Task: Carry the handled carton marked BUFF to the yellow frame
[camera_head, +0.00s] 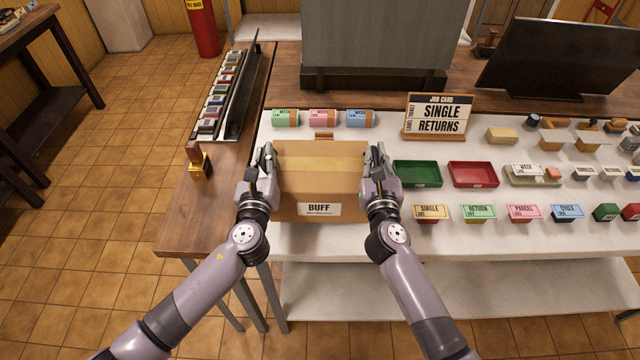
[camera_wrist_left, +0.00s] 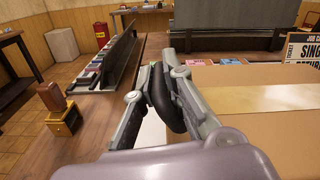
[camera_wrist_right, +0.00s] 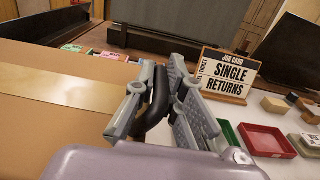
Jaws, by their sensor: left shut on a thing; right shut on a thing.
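The brown carton (camera_head: 320,160) with a lighter tape strip and a white BUFF label is at the left end of the white worktop. I cannot tell whether it rests there or hangs just above. My left gripper (camera_head: 266,165) is shut on the carton's left handle, a dark bar (camera_wrist_left: 172,100) in the left wrist view. My right gripper (camera_head: 377,165) is shut on the right handle, a dark bar (camera_wrist_right: 156,100) in the right wrist view. The carton looks level between both arms. I see no yellow frame that I can make out; the carton hides the surface beneath it.
Green (camera_head: 417,174) and red (camera_head: 473,175) trays lie right of the carton. Several labelled blocks and a job card (camera_head: 437,117) stand on the worktop. A wooden-handled stamp (camera_head: 199,160) and a long rack (camera_head: 228,90) are on the brown table at left, with some bare wood.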

